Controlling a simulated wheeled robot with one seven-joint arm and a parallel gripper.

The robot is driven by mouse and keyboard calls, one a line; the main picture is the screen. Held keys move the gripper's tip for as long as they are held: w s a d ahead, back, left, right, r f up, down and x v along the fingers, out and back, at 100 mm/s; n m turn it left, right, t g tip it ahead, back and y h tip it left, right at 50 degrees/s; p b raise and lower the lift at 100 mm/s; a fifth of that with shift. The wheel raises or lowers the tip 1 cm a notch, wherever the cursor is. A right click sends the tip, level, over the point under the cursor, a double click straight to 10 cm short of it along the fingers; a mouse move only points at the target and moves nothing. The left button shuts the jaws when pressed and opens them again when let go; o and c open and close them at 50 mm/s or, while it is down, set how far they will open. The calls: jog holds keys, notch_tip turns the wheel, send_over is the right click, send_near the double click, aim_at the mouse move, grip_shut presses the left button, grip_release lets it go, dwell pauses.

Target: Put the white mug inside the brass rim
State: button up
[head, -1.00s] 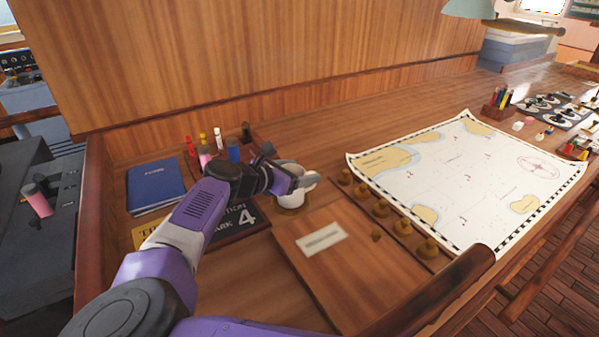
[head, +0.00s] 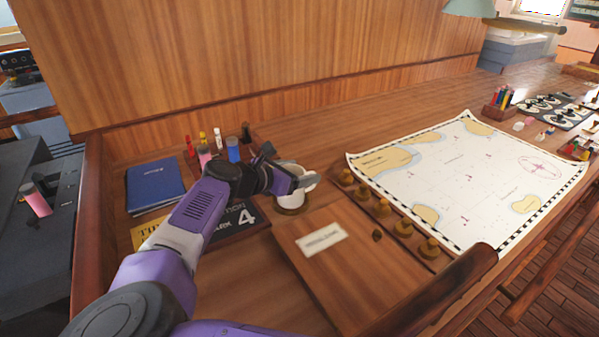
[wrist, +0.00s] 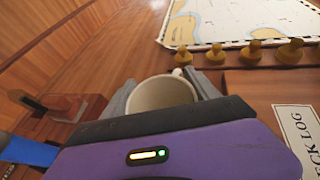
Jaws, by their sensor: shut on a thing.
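The white mug (head: 289,196) is upright between the fingers of my gripper (head: 305,183), which is shut on it. The mug's open top (wrist: 162,93) also shows in the wrist view, with a finger on each side and its handle at the far right. The brass rim (head: 292,210) shows as a brassy ring around and below the mug's base on the desk. The mug looks to be in or just over the ring. I cannot tell whether its base touches the desk, and the wrist view hides the rim.
A wooden deck log board (head: 355,262) lies just in front of the mug. Several brass-coloured stamps (head: 381,207) stand in a row to the right, beside a chart (head: 470,165). A blue book (head: 155,185) and a rack of bottles (head: 217,140) are to the left.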

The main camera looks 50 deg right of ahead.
jog(key=shift+f+b, duration=0.25)
jog(key=shift+b, duration=0.05)
dwell(0.4)
jog(key=o, duration=1.8)
jog(key=shift+c, duration=0.2)
jog(key=b+v, duration=0.1)
jog(key=v, duration=0.5)
jog(key=shift+a+b, duration=0.25)
jog(key=shift+b, duration=0.1)
jog(key=shift+a+r, duration=0.35)
jog(key=shift+a, duration=0.25)
jog(key=shift+r, duration=0.1)
